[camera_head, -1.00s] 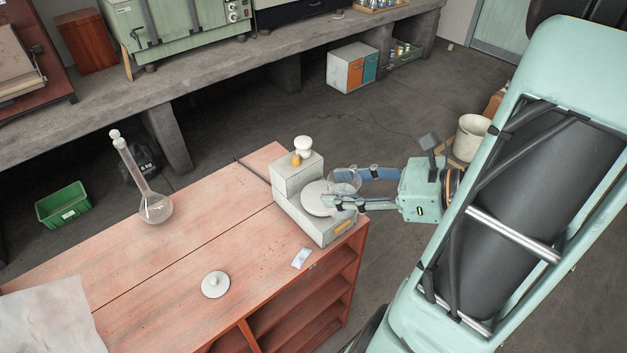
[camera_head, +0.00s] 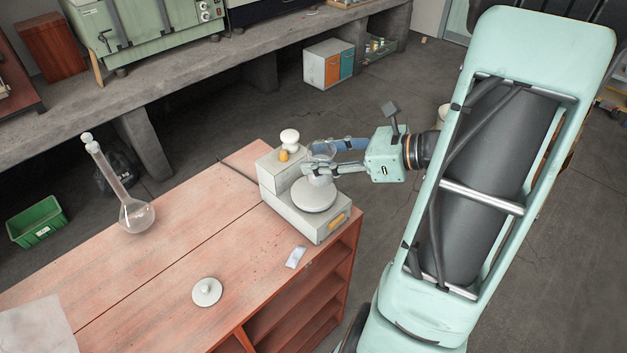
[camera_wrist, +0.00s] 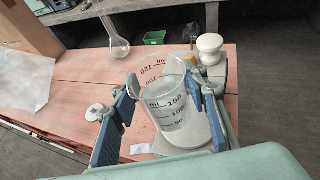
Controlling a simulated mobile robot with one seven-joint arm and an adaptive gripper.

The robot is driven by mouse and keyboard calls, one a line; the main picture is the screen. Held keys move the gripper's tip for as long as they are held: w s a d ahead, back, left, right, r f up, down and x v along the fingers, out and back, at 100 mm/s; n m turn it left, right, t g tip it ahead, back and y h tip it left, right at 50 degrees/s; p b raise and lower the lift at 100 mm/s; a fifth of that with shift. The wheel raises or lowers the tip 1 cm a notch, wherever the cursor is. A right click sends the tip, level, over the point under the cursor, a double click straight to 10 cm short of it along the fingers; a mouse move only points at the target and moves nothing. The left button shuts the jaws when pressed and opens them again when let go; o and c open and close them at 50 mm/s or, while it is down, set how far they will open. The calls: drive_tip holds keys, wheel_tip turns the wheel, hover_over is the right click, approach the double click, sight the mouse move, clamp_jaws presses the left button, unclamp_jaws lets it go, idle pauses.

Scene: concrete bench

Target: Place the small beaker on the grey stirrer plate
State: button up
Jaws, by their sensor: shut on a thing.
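The small beaker (camera_wrist: 168,100) is clear with black volume marks. My gripper (camera_head: 318,160) is shut on it, with one finger on each side in the wrist view. In the head view the beaker (camera_head: 322,152) looks faint between the fingers, over the back part of the round plate. The grey stirrer (camera_head: 287,195) stands at the right end of the red bench top, with a pale round plate (camera_head: 314,196) on top. In the wrist view the plate (camera_wrist: 200,132) shows below and behind the beaker. I cannot tell whether the beaker touches it.
The stirrer has a white knob (camera_head: 290,137) and an orange one (camera_head: 283,156) at its back. A long-necked flask (camera_head: 136,216) stands to the left. A small white disc with a knob (camera_head: 207,292) and a small packet (camera_head: 295,257) lie nearer. The bench top between is clear.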

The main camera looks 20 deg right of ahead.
sight(314, 190)
drive_tip(key=w+f+b, duration=0.2)
drive_tip(key=f, duration=0.1)
drive_tip(key=shift+w+a+f, duration=0.1)
drive_tip(key=shift+w+f, duration=0.1)
drive_tip(key=shift+w, duration=0.15)
drive_tip(key=f+b, duration=0.2)
drive_tip(key=f, duration=0.1)
drive_tip(key=shift+w+b, duration=0.35)
drive_tip(key=shift+f+b, duration=0.3)
drive_tip(key=shift+f, duration=0.05)
drive_tip(key=shift+f, duration=0.15)
drive_tip(key=o, duration=1.3)
drive_tip(key=shift+c, duration=0.2)
